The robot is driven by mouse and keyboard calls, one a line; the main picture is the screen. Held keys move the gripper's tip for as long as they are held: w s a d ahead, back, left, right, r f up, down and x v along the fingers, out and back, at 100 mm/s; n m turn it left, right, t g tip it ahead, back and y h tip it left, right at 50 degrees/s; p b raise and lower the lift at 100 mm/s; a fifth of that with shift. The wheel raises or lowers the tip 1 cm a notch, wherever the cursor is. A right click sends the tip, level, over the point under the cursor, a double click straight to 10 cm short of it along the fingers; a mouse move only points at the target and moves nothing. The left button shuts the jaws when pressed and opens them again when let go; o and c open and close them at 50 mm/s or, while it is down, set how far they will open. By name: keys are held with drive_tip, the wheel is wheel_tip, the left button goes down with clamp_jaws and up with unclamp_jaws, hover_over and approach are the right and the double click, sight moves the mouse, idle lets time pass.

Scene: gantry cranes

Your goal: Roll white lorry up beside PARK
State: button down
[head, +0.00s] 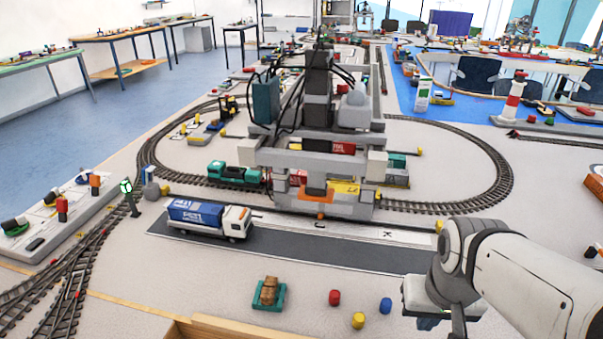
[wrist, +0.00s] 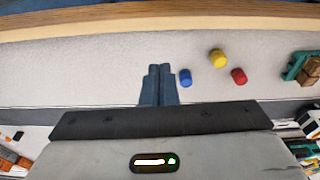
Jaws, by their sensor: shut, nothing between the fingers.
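The white lorry (head: 238,222) has a white cab and a blue container on its back. It stands at the left part of a dark grey road strip (head: 290,246), its cab to the right. A pale strip with dark letters (head: 390,234) runs along the road's far side, right of the lorry; a K is readable, and the crane hides part of the lettering. My gripper (head: 428,323) is at lower right, well right of the lorry and nearer the camera. In the wrist view my gripper's fingers (wrist: 158,84) are together and empty.
A grey gantry crane (head: 318,130) stands just behind the road. Red (head: 335,297), yellow (head: 358,320) and blue (head: 386,305) pegs and a teal pallet with a brown load (head: 269,295) stand in front. A green-lit signal post (head: 129,194) is left of the lorry. The road right of the cab looks clear.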

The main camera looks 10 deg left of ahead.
sight(248, 220)
drive_tip(key=shift+s+a+r, duration=0.1)
drive_tip(key=shift+s+a, duration=0.05)
